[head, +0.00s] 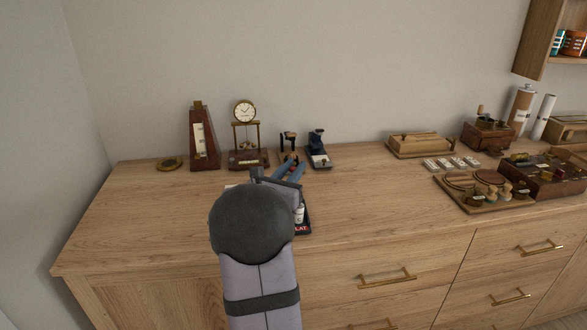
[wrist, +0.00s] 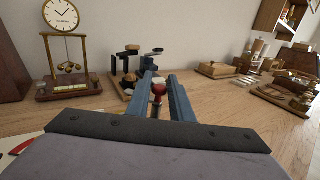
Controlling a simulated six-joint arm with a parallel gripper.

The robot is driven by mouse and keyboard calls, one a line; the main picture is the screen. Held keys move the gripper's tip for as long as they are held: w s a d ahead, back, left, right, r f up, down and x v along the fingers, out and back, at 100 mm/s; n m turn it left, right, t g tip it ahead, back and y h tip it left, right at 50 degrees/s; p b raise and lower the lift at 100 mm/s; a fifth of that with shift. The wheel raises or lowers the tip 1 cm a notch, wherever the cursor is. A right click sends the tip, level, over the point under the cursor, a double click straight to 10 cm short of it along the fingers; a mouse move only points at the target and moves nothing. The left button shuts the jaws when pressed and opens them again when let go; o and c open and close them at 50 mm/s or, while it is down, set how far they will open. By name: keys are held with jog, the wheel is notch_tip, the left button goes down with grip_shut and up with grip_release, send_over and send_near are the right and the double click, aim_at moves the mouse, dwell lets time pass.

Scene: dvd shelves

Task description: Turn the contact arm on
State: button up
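My gripper (head: 289,169) reaches over the dresser top. Its blue fingers stand apart in the wrist view (wrist: 160,76). A dark red knob (wrist: 158,90) on a short stem shows between the fingers; I cannot tell whether they touch it. Just beyond stands a small wooden-based device (head: 287,155) with dark upright parts, also in the wrist view (wrist: 128,78). A second dark device on a base (head: 318,152) stands to its right. No part is clearly recognisable as the contact arm, and the fingers hide some of this area.
A metronome (head: 205,140) and a brass clock (head: 246,135) stand left of the devices. A dark printed item (head: 304,227) lies partly under my arm. A wooden box (head: 420,146) and a tray (head: 478,208) are at the right. The left dresser top (head: 140,215) is clear.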

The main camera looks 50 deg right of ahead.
grip_shut()
jog(key=shift+f, duration=0.1)
jog(key=shift+f+t+b, duration=0.1)
jog(key=shift+t+b, duration=0.4)
jog(key=shift+b, duration=0.55)
jog(key=shift+n+t+y+b, duration=0.3)
jog(key=shift+n+t+b, duration=0.35)
jog(key=shift+b, duration=0.2)
jog(key=shift+r, duration=0.2)
jog(key=shift+o, duration=2.4)
grip_release()
jog(key=shift+a, duration=0.15)
jog(key=shift+b+v, duration=0.3)
jog(key=shift+v, duration=3.3)
